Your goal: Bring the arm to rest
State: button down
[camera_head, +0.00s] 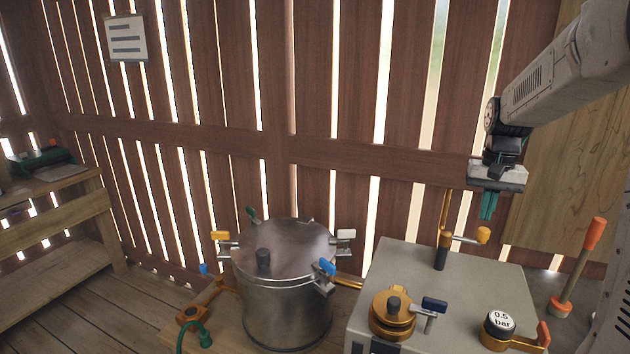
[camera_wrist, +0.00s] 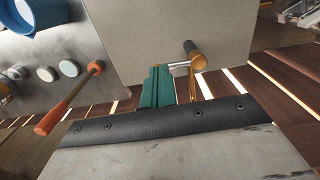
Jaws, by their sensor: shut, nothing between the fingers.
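My gripper (camera_head: 489,206) hangs from the end of my arm at the upper right in the head view, its green fingers pointing down. The fingers are shut with nothing between them. They are above the back right part of a grey box (camera_head: 460,268). A brass valve with a dark stem and an orange-tipped handle (camera_head: 483,235) rises from the box, just below and left of the fingers. In the wrist view the green fingers (camera_wrist: 157,86) show side by side, with the valve handle (camera_wrist: 195,54) close to their right. I cannot tell whether they touch it.
A lidded metal pot (camera_head: 285,310) with coloured clamps stands left of the box. A brass lid fitting (camera_head: 393,315) and a 0.5 bar gauge (camera_head: 500,324) sit on the box. An orange-handled lever (camera_head: 578,265) stands at right. A slatted wall (camera_head: 320,160) closes the back.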

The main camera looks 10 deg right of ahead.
jog(key=s+a+r+n+t, duration=0.1)
jog(key=s+a+n, duration=0.5)
jog(key=s+a, duration=1.7)
jog(key=s, duration=0.3)
jog(key=shift+s+r+n, duration=0.25)
jog(key=shift+n, duration=0.05)
